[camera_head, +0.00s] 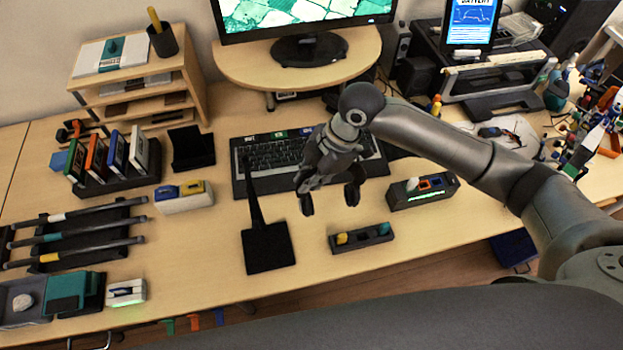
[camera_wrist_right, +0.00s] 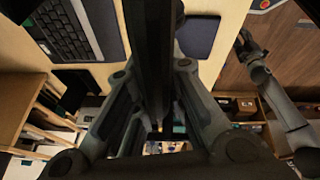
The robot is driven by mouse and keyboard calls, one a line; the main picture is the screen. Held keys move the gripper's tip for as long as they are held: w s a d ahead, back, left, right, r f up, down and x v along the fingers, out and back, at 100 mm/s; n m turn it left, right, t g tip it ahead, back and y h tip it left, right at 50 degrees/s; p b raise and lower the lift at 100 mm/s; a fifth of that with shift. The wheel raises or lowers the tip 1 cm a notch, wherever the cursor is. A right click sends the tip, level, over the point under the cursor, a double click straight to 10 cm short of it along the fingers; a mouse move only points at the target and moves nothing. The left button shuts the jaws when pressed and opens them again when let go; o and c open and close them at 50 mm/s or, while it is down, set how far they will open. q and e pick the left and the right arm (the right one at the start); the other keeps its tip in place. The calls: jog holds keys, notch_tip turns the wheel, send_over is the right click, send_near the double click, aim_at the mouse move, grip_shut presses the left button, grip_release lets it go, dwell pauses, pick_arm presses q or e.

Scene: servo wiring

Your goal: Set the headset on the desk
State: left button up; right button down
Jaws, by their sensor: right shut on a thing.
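My right gripper (camera_head: 328,172) is above the desk (camera_head: 200,262), in front of the keyboard. It is shut on the dark headset (camera_head: 307,206), whose two rounded ends hang below the fingers, clear of the desk. In the right wrist view the headset (camera_wrist_right: 153,60) is a black upright bar between the fingers, and most of its shape is hidden. A black stand (camera_head: 268,248) with a square base and thin post is on the desk, left of the held headset. My left arm shows in the right wrist view, with its left gripper (camera_wrist_right: 248,46) small and dark.
The keyboard (camera_head: 262,158) lies behind the gripper. A small dark holder (camera_head: 360,238) and a black box with coloured switches (camera_head: 423,192) stand to the right. Pens on a rack (camera_head: 75,235) and upright cases (camera_head: 110,160) fill the left. Bare desk surrounds the stand's base.

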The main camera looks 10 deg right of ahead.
jog(key=shift+w+d+f, duration=0.15)
jog(key=shift+w+f, duration=0.3)
pick_arm(q)
jog(key=shift+s+d+r+p, duration=0.1)
jog(key=shift+s+r+p, duration=0.65)
jog(key=shift+s, duration=0.3)
pick_arm(e)
jog(key=f, duration=0.2)
jog(key=w+f, duration=0.1)
jog(key=f, duration=0.1)
jog(key=shift+d+f, duration=0.15)
jog(key=shift+f, duration=0.05)
jog(key=shift+f, duration=0.15)
jog(key=c, duration=1.5)
grip_release()
pick_arm(q)
jog(key=shift+w, duration=0.25)
